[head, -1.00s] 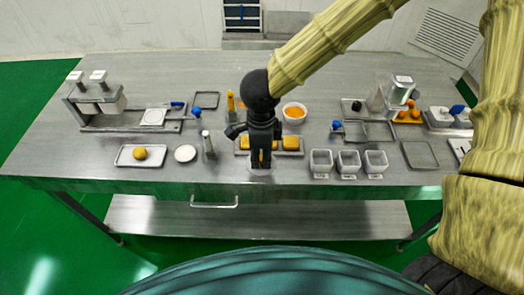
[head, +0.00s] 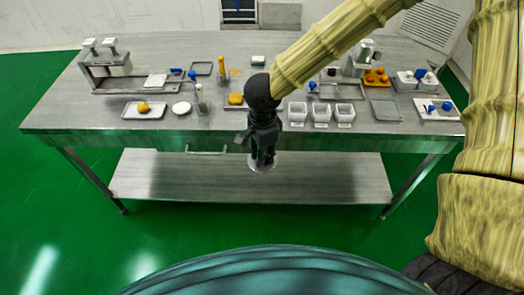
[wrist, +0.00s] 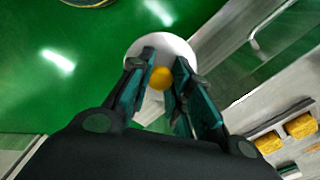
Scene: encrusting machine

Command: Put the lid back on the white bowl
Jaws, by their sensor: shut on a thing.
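My gripper (wrist: 160,85) is shut on the yellow ball knob (wrist: 161,77) of a white round lid (wrist: 178,46) in the wrist view. The lid also shows as a pale disc (head: 262,167) under my gripper (head: 262,158) in the head view. My gripper hangs just in front of the table's front edge, with green floor behind the lid in the wrist view. The white bowl is not visible now; my arm covers the part of the table where it stood.
The steel table (head: 160,65) holds a tray with yellow pieces (head: 236,99), partly behind my arm. A lower shelf (head: 330,180) runs below.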

